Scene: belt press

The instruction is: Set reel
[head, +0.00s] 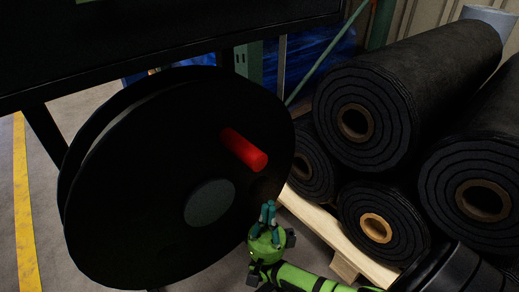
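A large black reel (150,190) with two round side discs stands on the left under a dark frame. A grey hub (210,203) is at the middle of its near face. A red handle (244,149) sticks out of that face, above and to the right of the hub. My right gripper (268,206), green with teal fingers, points up in front of the reel's lower right edge, below the handle and apart from it. Its fingers are close together with nothing seen between them. My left gripper is not in view.
Several black rolls (440,75) with brown cores are stacked on a wooden pallet (325,236) to the right, close to my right arm. A dark table-like frame (150,45) hangs over the reel. A yellow floor line (22,200) runs along the left, where the floor is clear.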

